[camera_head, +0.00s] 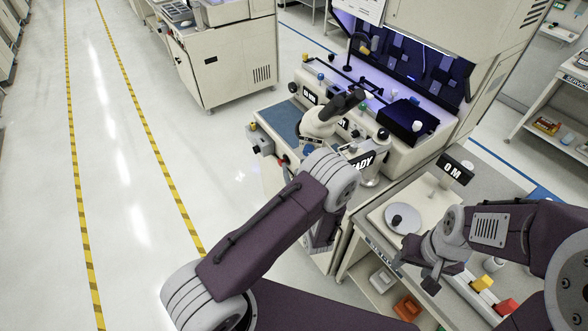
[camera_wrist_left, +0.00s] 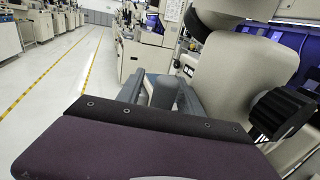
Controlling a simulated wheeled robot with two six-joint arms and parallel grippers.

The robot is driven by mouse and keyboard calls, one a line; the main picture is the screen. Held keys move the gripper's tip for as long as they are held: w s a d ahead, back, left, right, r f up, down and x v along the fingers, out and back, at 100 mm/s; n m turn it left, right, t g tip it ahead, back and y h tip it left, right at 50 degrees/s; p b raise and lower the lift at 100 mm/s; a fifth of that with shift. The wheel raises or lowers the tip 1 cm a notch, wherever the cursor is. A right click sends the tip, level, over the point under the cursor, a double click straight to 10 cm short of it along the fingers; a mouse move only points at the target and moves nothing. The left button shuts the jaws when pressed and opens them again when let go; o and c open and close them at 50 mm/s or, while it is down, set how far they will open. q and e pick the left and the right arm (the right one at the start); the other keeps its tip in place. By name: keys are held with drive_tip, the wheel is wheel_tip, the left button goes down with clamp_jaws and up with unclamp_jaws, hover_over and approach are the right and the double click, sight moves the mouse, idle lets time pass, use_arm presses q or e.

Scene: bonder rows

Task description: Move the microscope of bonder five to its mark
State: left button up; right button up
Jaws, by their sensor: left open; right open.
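The beige microscope (camera_head: 322,118) with black eyepieces stands at the front of the bonder, its lower part partly hidden by my left arm. In the left wrist view the microscope's pale body (camera_wrist_left: 238,82) fills the right side, with a ribbed black knob (camera_wrist_left: 281,115) on it. My left gripper's fingers (camera_wrist_left: 160,92) are open in that view, just left of the body; I cannot tell whether they touch it. In the head view my arm hides them. I cannot make out the mark.
A side table at right carries a white disc (camera_head: 402,218), a black sign (camera_head: 456,168) and coloured blocks (camera_head: 482,284). Another machine (camera_head: 228,60) stands behind. The aisle floor (camera_head: 120,150) at left is clear.

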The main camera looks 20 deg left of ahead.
use_arm(q)
drive_tip(key=shift+d+r, duration=0.1)
drive_tip(key=shift+d, duration=0.1)
drive_tip(key=v, duration=0.7)
drive_tip(key=shift+w, duration=0.1)
